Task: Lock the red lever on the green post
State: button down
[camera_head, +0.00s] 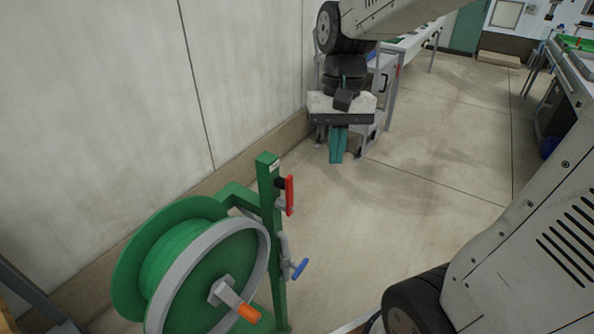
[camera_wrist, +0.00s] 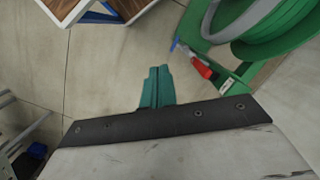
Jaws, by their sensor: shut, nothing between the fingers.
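The red lever (camera_head: 290,195) stands upright on the right side of the green post (camera_head: 269,220), near its top, in the head view. In the wrist view the red lever (camera_wrist: 201,67) and the green post's top (camera_wrist: 232,86) show at the upper right. My gripper (camera_head: 337,158) hangs pointing down in the head view, beyond and to the right of the post, apart from it. Its teal fingers are together and empty. In the wrist view my gripper (camera_wrist: 157,72) is at the centre, left of the lever and not touching it.
A green hose reel (camera_head: 170,262) with a grey rim and an orange-handled crank (camera_head: 248,313) is joined to the post. A blue valve handle (camera_head: 300,268) sits lower on the post. A wall (camera_head: 90,120) runs along the left. The floor right of the post is clear.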

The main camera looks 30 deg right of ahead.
jog(key=w+d+f+m+y, duration=0.1)
jog(key=w+d+m, duration=0.1)
jog(key=w+m, duration=0.5)
jog(key=w, duration=0.5)
jog(key=shift+w+f+m, duration=0.15)
jog(key=shift+w+m, duration=0.15)
jog(key=shift+w, duration=0.1)
jog(key=shift+f, duration=0.1)
jog(key=s+a+f, duration=0.3)
jog(key=a+f, duration=0.2)
jog(key=f, duration=0.4)
jog(key=shift+a+f, duration=0.25)
jog(key=shift+s+d, duration=0.1)
